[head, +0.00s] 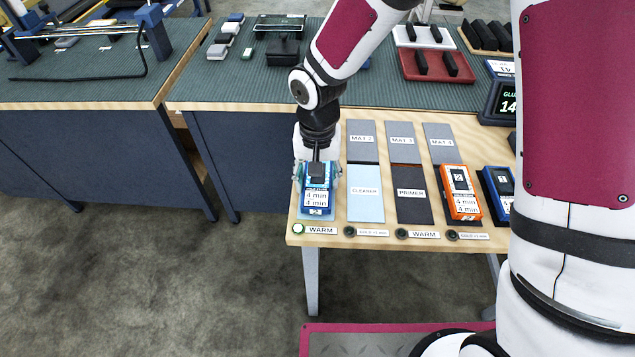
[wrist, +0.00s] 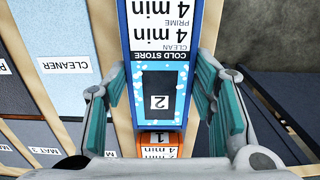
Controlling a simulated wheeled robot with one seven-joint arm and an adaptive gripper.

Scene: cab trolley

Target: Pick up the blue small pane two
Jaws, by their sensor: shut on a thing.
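A blue pane marked 2 (head: 318,196) with a dark window and white "4 min" labels is at the left front of the wooden table. It also shows in the wrist view (wrist: 160,62), with "COLD STORE" on it. My gripper (head: 317,177) is over it from above, one teal finger on each long side, shut on the pane. It shows in the wrist view too (wrist: 160,105). Whether the pane touches the surface below is hard to tell. Another blue pane (head: 498,187) lies at the table's right; its number is unclear.
An orange pane (head: 459,192) lies left of the other blue pane. An orange piece marked 1 (wrist: 155,140) sits just behind the held pane, hidden from the head. The cleaner pad (head: 366,208) and primer pad (head: 412,212) are bare. A green-topped bench (head: 240,95) stands behind.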

